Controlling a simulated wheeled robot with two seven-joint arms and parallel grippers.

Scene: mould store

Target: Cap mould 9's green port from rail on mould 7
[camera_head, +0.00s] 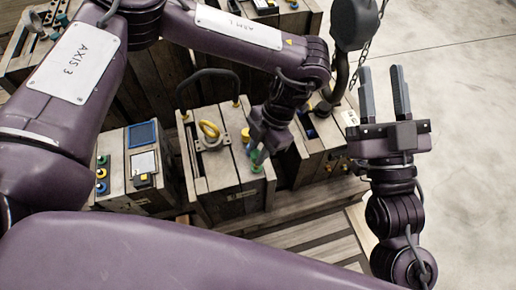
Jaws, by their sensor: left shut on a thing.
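My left gripper (258,150) comes down over the right side of the middle wooden mould (217,168). It is shut on a small green piece, seemingly a cap (260,156), partly hidden by the jaws. A green port (257,169) shows just below it on the mould's front right edge; I cannot tell whether cap and port touch. My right gripper (385,92) is open and empty, its fingers pointing up, off to the right above the floor. The left wooden mould (117,180) carries a row of green, yellow and blue round fittings (102,173). I cannot read any mould numbers.
The middle mould has a black hoop handle (208,74), a yellow ring (209,129) and a yellow fitting (246,135). A dark hook block with chain (353,24) hangs by the right mould (317,155). Open concrete floor (464,130) lies right.

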